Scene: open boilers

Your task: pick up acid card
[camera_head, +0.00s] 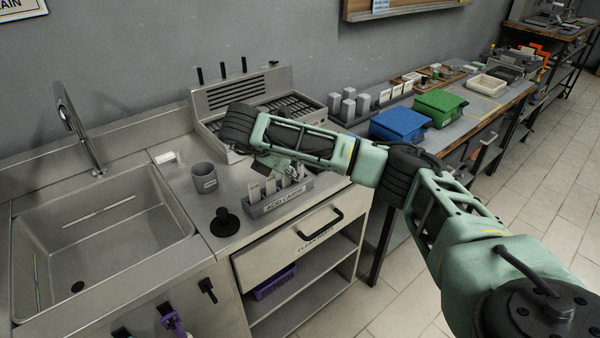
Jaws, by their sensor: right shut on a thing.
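The grey holder labelled "ACID CARDS" (283,201) stands on the steel counter near its front edge. Several pale acid cards (255,193) stand upright in it in a row. My right arm reaches in from the right over the counter, and my right gripper (291,170) points down at the back right part of the holder. It is shut on an acid card, though the arm and fingers hide much of the grip. I cannot tell whether that card is clear of its slot. My left gripper is not in view.
A grey cup (204,178) and a black round stand (225,222) are left of the holder. The sink (100,235) lies further left. A vented steel unit (240,95) stands behind. Blue (399,124) and green (439,107) bins are on the bench to the right.

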